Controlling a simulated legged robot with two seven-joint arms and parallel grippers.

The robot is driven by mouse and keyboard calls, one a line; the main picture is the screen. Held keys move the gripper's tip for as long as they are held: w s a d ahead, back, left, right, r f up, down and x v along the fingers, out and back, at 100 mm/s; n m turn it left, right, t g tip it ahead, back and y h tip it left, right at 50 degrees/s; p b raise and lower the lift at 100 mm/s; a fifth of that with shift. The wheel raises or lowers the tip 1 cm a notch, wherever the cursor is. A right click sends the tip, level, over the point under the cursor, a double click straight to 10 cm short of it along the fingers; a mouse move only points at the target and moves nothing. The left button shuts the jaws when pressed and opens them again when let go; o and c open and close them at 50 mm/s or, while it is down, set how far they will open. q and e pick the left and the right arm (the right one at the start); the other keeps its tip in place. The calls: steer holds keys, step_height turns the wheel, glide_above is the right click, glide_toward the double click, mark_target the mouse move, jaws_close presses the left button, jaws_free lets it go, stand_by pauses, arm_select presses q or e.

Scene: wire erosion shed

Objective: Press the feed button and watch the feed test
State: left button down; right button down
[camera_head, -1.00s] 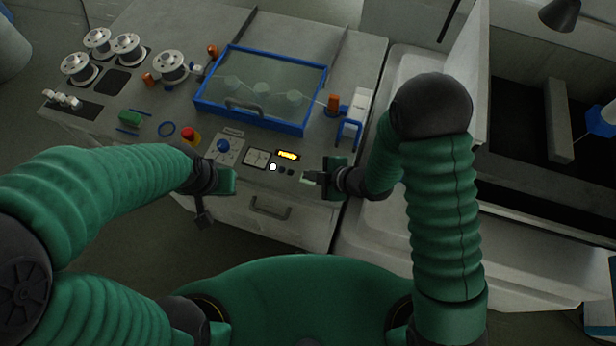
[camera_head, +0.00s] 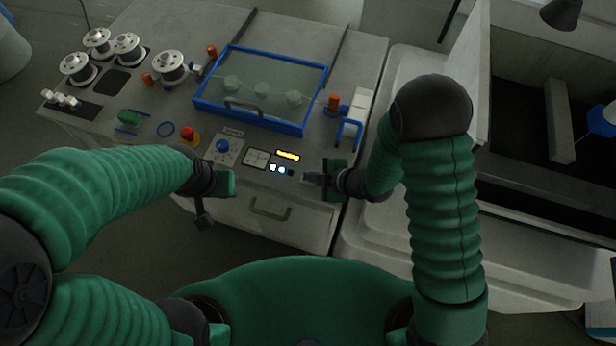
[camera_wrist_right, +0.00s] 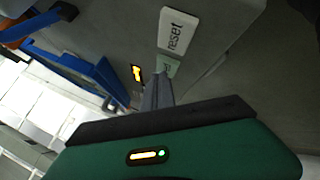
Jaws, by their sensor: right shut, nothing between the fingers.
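The row of small buttons (camera_head: 281,170) sits on the front of the machine panel, below a lit amber display (camera_head: 288,156). One button glows pale cyan, with a whitish one left of it and a dark one to its right. I cannot read which is the feed button. My right gripper (camera_head: 307,179) is shut and empty, just right of the row. In the right wrist view its fingers (camera_wrist_right: 157,88) point towards a green label and partly cover it. A white "reset" label (camera_wrist_right: 179,30) lies beyond. My left gripper (camera_head: 228,183) hangs at the panel's front edge; its jaws are unclear.
A blue-framed clear cover (camera_head: 262,120) with a handle stands behind the buttons. A red stop button (camera_head: 188,135), a blue knob (camera_head: 223,146) and a gauge (camera_head: 257,157) are to the left. Several wire spools (camera_head: 172,66) are at the back left. A drawer handle (camera_head: 269,208) is below.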

steer(key=shift+r+p, duration=0.65)
steer(key=shift+r, duration=0.15)
step_height(320, 180, up, 5)
steer(key=p, duration=0.4)
steer(key=shift+r, duration=0.1)
stand_by(0.4)
